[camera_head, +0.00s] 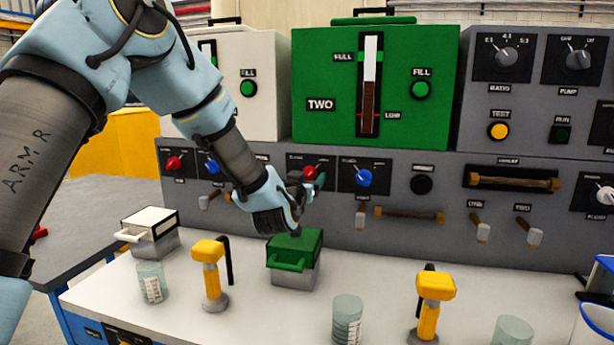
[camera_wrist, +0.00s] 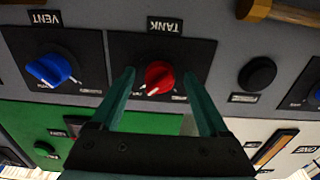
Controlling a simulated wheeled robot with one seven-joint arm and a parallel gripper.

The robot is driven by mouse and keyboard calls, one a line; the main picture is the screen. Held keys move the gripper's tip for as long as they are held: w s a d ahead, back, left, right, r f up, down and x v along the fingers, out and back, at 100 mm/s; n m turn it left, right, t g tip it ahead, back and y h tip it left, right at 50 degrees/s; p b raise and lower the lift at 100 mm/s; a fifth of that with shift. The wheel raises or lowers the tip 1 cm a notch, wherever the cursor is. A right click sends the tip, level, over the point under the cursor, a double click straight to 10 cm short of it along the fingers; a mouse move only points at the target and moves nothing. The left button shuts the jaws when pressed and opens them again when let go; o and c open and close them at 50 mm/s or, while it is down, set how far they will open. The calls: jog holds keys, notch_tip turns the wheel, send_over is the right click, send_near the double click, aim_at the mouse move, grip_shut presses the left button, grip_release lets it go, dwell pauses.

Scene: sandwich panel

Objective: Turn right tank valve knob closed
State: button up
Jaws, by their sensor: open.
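The right tank valve knob (camera_head: 310,173) is red, on a black plate below the green tank marked TWO (camera_head: 320,104). The wrist view shows the panel upside down, with the red knob (camera_wrist: 159,76) under the label TANK. The knob's white pointer mark is towards the lower left there. My gripper (camera_head: 308,187) is at this knob in the head view and hides part of its plate. In the wrist view my gripper (camera_wrist: 158,73) is open, with one green finger on each side of the knob. Gaps show between fingers and knob; I cannot tell their depth.
The blue VENT knob (camera_head: 364,178) is close on the right. Another red knob (camera_head: 174,163) and blue knob (camera_head: 212,166) are further left. A green-lidded box (camera_head: 293,279) stands below my gripper. Yellow-handled tools (camera_head: 209,265) and clear beakers (camera_head: 347,320) stand on the white counter.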

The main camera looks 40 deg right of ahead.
grip_shut()
dwell(0.7)
